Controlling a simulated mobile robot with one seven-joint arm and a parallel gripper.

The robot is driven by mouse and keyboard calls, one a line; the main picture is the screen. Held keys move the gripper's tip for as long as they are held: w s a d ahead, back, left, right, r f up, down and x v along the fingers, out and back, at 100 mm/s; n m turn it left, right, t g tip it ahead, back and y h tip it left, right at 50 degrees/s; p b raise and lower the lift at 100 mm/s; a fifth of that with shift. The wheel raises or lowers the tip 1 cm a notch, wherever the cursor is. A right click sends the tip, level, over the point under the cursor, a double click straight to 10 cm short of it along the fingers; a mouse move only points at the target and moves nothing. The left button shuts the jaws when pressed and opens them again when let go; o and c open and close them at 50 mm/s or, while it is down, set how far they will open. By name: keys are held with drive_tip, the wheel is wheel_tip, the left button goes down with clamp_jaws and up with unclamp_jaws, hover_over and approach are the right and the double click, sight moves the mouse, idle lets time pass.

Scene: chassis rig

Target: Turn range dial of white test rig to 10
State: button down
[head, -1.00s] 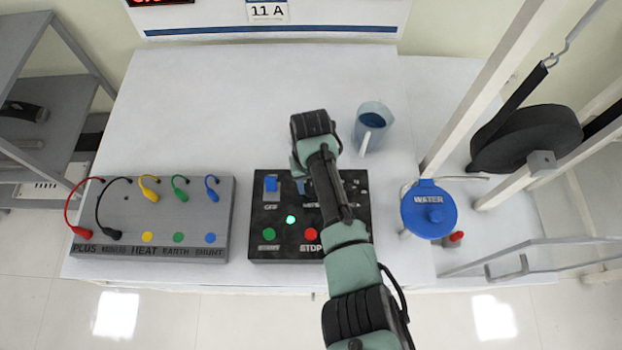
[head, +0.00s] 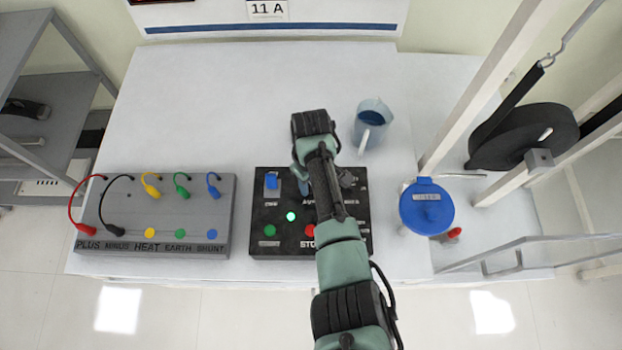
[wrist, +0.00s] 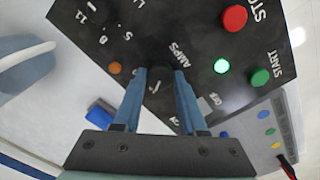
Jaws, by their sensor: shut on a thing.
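The black control box (head: 262,215) lies on the white bench. My gripper (wrist: 162,75) points down over its upper middle. In the wrist view its two blue fingers are closed on a dark dial knob (wrist: 158,84) beside the AMPS label. A white mark shows on the knob; its exact setting is unclear. Further up-left in the wrist view, several printed numbers (wrist: 100,30) ring another dark area, partly out of frame. In the head view my arm hides the held knob, while a second dark knob (head: 346,178) shows right of the arm.
On the box are a blue switch (head: 271,182), a lit green lamp (head: 291,217), a green START button (head: 270,230) and a red STOP button (head: 310,230). A grey plug box (head: 120,210) stands left, a jug (head: 372,115) behind, a blue-lidded WATER vessel (head: 427,207) right.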

idle(0.3)
drive_tip(key=shift+c, duration=2.3)
unclamp_jaws()
wheel_tip(320, 180, up, 13)
